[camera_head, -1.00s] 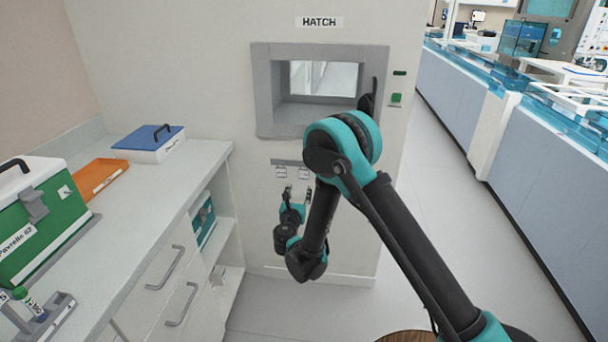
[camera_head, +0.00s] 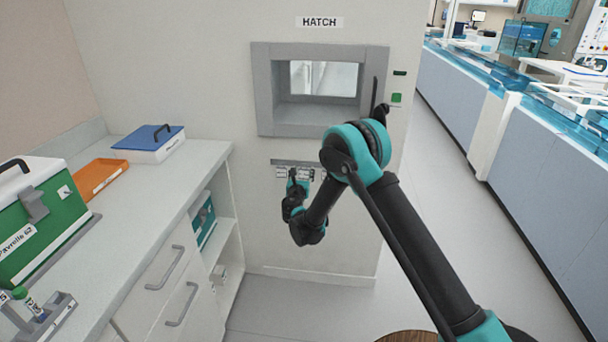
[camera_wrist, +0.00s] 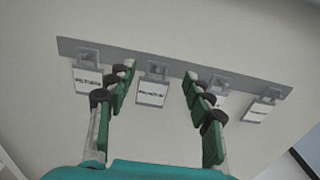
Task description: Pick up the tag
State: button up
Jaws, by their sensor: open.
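Several small white tags hang from a grey rail (camera_wrist: 185,72) on the wall. In the wrist view, one tag (camera_wrist: 152,94) shows between the fingers of my gripper (camera_wrist: 160,82), with a gap on each side. My gripper is open and holds nothing. Another tag (camera_wrist: 88,80) hangs to its left, and one (camera_wrist: 262,110) at the far right. A further tag (camera_wrist: 219,97) is partly hidden by the right finger. The print is too blurred to read surely. In the head view, my gripper (camera_head: 301,176) is at the rail below the hatch and covers some tags.
The hatch (camera_head: 264,90) opens in the wall above the rail. At left a counter (camera_head: 120,205) holds a green case (camera_head: 45,215), an orange tray (camera_head: 98,178) and a blue-lidded box (camera_head: 150,143). The floor (camera_head: 450,190) right of the wall is clear.

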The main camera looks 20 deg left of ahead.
aim_at(304, 164)
jog(key=x, duration=0.3)
jog(key=shift+w+a, duration=0.15)
jog(key=shift+w, duration=0.05)
jog(key=c, duration=0.9)
jog(key=shift+r, duration=0.1)
jog(key=shift+c, duration=0.2)
jog(key=shift+r, duration=0.2)
jog(key=v, duration=1.8)
